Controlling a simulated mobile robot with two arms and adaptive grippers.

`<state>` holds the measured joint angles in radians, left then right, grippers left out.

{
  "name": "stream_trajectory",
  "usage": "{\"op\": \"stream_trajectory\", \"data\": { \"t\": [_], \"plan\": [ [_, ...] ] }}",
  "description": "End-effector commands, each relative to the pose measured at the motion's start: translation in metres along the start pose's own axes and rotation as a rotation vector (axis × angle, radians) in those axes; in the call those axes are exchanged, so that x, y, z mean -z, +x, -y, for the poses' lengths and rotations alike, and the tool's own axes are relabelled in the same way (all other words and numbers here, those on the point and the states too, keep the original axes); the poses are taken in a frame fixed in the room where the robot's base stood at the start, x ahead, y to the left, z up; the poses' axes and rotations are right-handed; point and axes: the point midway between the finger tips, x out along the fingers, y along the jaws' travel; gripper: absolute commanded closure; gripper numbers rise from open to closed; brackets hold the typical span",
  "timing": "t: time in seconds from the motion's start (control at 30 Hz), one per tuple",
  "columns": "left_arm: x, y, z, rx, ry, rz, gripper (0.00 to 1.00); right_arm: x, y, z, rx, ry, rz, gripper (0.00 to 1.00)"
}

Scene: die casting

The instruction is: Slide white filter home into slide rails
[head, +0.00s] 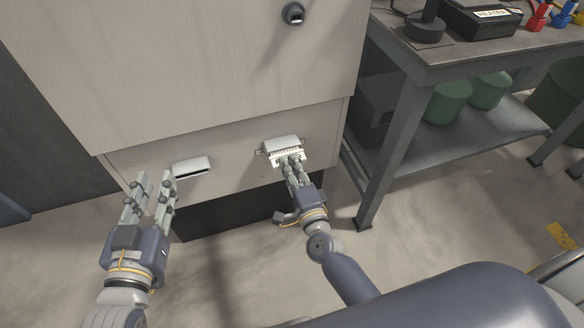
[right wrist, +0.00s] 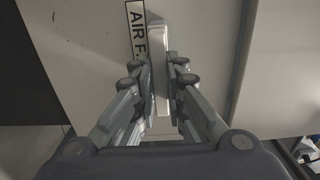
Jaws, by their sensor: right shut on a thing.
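The white filter (head: 287,155) is a pale slotted piece at the opening under the right-hand hood (head: 281,144) on the cabinet front. Small rail brackets show beside it. My right gripper (head: 291,163) is shut on the filter's near edge. In the right wrist view a pale upright bar (right wrist: 160,70) lies between the fingers of my right gripper (right wrist: 161,80); I cannot tell how much of it is filter and how much hood. How deep the filter sits in the rails is hidden. My left gripper (head: 153,183) is open and empty, in front of the cabinet's lower left.
A second hooded handle (head: 192,167) is on the cabinet panel near my left gripper. An AIR F label (right wrist: 137,35) is beside the bar. A metal workbench (head: 440,58) with green bins (head: 448,100) below stands right of the cabinet. The floor in front is clear.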

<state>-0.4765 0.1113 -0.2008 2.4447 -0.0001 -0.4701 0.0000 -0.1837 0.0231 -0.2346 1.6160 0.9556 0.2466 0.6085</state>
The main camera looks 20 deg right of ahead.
Motion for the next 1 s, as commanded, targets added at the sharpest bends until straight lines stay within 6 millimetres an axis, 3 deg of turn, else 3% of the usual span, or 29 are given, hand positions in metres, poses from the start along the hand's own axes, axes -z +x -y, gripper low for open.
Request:
{"op": "stream_trajectory", "data": {
  "t": [0.5, 0.53, 0.6, 0.63, 1.0],
  "plan": [
    [0.003, 0.0, -0.001, -0.001, 0.0, -0.016, 0.71, 0.0, 0.013, 0.001, 0.001, 0.0, -0.001, 1.0],
    [0.003, 0.0, -0.001, -0.001, 0.0, -0.016, 0.71, 0.0, 0.013, 0.0, 0.0, 0.0, -0.001, 0.84],
    [0.003, 0.0, -0.001, -0.001, -0.001, -0.016, 0.71, 0.0, 0.013, 0.0, 0.0, 0.0, -0.001, 0.68],
    [0.003, 0.0, -0.001, -0.001, -0.001, -0.016, 0.71, 0.0, 0.013, 0.0, 0.0, 0.0, -0.001, 0.65],
    [0.002, 0.001, 0.0, -0.001, 0.001, -0.013, 0.71, 0.0, 0.01, -0.001, -0.001, 0.0, 0.0, 0.65]
  ]
}}
